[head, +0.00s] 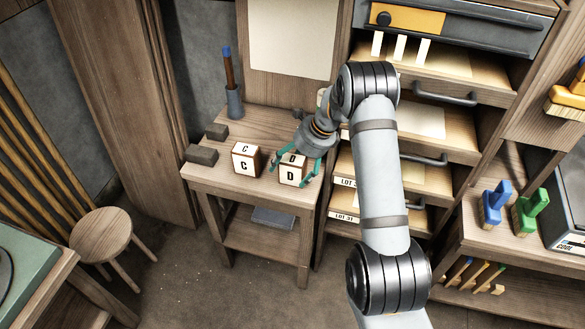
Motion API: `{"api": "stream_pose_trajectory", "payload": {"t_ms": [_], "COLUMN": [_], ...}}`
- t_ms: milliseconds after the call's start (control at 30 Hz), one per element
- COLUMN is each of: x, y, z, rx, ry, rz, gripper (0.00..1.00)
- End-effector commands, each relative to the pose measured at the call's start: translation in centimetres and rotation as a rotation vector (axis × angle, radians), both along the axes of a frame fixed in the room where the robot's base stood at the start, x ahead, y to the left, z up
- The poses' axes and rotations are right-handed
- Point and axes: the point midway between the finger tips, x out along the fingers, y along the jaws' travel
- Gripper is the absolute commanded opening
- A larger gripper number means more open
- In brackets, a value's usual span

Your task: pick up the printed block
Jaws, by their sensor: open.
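Two printed blocks stand on the small wooden side table (222,182). The block marked C (246,160) has wooden sides with white printed faces and stands apart to the left. The block marked D (291,171) stands to its right, near the table's front right corner. My gripper (297,172) has green fingers and is open around the D block, one finger at each side. Whether the fingers touch the block cannot be told. Part of the block's top is hidden by the gripper.
Two dark blocks (202,155) and a holder with a brush (234,100) stand on the same table. A cabinet with pulled-out drawers (465,98) is close on the right. A stool (101,232) stands at left. Blue (496,203) and green (530,212) handled tools stand at right.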

Motion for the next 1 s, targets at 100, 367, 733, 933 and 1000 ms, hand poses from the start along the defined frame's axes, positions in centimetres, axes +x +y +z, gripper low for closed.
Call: {"api": "stream_pose_trajectory", "payload": {"t_ms": [100, 367, 733, 933, 1000], "x": [0.03, 0.03, 0.02, 0.02, 0.02], "y": [0.13, 0.11, 0.09, 0.10, 0.10], "z": [-0.29, -0.26, -0.24, -0.25, -0.25], "rx": [0.000, 0.000, 0.000, 0.000, 0.000], "ry": [0.000, 0.000, 0.000, 0.000, 0.000], "rz": [-0.001, 0.000, 0.000, -0.001, -0.001], "gripper": [0.78, 0.72, 0.50, 0.38, 0.34]}}
